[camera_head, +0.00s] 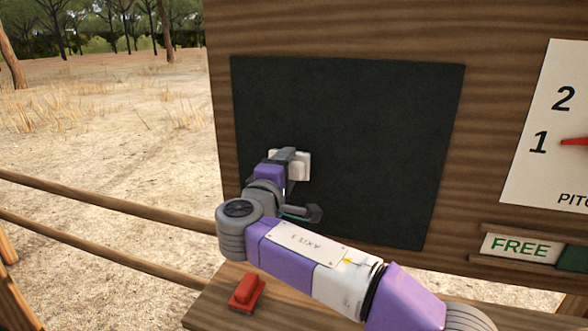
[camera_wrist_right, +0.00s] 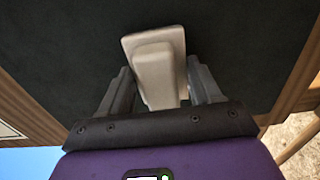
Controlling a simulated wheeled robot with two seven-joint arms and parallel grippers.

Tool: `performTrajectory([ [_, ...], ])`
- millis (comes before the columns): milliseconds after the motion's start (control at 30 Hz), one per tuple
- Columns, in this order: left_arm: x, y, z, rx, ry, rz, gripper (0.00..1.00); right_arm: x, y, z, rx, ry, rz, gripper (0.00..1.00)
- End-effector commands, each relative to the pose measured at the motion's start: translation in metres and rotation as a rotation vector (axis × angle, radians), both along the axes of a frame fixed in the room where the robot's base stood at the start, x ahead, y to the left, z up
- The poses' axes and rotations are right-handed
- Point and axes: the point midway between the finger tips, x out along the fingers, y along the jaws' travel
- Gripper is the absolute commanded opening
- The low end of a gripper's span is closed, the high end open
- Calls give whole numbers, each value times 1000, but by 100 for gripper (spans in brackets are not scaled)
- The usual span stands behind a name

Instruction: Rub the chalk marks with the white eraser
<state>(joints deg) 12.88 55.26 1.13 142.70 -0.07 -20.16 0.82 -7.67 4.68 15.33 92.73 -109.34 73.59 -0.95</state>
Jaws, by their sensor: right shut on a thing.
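The black chalkboard (camera_head: 385,135) is fixed upright on a wooden panel in the head view. My right gripper (camera_head: 288,158) is at the lower left part of the board, shut on the white eraser (camera_head: 304,166). In the right wrist view the eraser (camera_wrist_right: 153,50) sits between the two fingers, with its flat pad toward the board (camera_wrist_right: 235,50). It looks close to or against the board; I cannot tell if it touches. I see no clear chalk marks on the visible board. My gripper and forearm hide part of its lower left. My left gripper is out of view.
A red block with a raised handle (camera_head: 246,292) lies on the wooden ledge (camera_head: 215,311) below the board. A white number panel (camera_head: 555,110) with a red pointer and a FREE sign (camera_head: 520,246) are at the right. Wooden rails (camera_head: 100,201) and open dry ground are at the left.

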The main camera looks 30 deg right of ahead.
Motion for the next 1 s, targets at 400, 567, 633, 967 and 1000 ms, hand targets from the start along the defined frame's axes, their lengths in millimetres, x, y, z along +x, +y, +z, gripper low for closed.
performTrajectory([
  [400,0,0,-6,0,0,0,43,-10,13,-1,1,-3,2,39],
  [567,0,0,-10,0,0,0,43,-21,24,-1,-1,-2,1,39],
  [633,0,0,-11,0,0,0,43,-26,30,0,-1,-2,2,39],
  [967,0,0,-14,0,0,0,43,-40,46,0,1,-1,0,39],
  [1000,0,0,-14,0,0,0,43,-40,46,0,1,-1,0,39],
])
